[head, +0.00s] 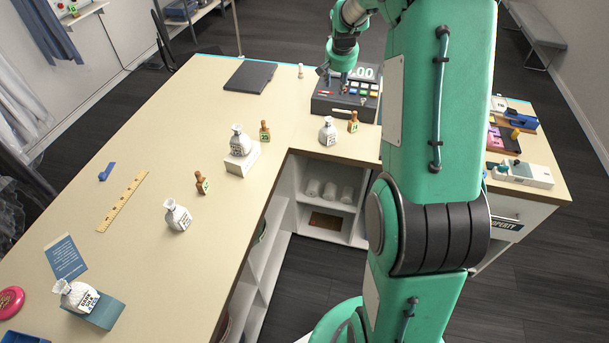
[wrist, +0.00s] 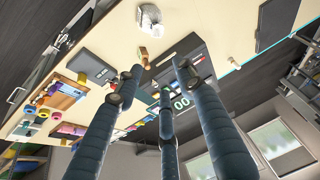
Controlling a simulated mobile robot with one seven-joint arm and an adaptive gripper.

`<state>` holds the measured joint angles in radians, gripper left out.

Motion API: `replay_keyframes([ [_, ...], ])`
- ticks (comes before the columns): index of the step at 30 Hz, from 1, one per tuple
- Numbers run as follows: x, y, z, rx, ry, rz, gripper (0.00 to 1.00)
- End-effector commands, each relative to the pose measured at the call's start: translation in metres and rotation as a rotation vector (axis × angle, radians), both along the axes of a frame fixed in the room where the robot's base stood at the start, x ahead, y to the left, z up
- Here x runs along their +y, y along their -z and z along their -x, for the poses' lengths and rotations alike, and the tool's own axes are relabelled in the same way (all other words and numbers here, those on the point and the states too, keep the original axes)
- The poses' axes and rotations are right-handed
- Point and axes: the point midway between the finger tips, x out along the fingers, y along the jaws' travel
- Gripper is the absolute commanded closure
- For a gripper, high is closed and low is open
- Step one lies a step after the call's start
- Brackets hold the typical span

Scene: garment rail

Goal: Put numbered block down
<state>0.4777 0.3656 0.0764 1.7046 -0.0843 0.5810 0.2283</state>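Several small wooden blocks with knobbed tops and green number labels stand on the counter. One numbered block (head: 353,122) is right of a white bottle (head: 327,130), near the register; it also shows in the wrist view (wrist: 144,57). A second numbered block (head: 264,131) stands beside a bottle on a white riser. A third numbered block (head: 202,183) stands nearer, by another bottle. My gripper (head: 336,78) is above the cash register, its three fingers spread. In the wrist view the fingers (wrist: 160,78) are apart, with nothing visibly held.
The cash register (head: 345,100) is under my gripper. The counter's middle left has bare room.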

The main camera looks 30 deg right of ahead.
Motion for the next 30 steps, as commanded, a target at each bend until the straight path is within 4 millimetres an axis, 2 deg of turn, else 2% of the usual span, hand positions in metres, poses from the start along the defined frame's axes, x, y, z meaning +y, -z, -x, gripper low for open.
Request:
replay_keyframes([
  [1, 0.017, -0.016, 0.006, -0.005, -0.018, 0.003, 0.62],
  [6, 0.068, -0.056, 0.030, -0.009, -0.077, 0.009, 0.62],
  [15, 0.153, -0.114, 0.087, -0.017, -0.179, 0.018, 0.62],
  [22, 0.212, -0.146, 0.140, -0.025, -0.258, 0.024, 0.62],
  [30, 0.272, -0.169, 0.208, -0.035, -0.353, 0.031, 0.62],
])
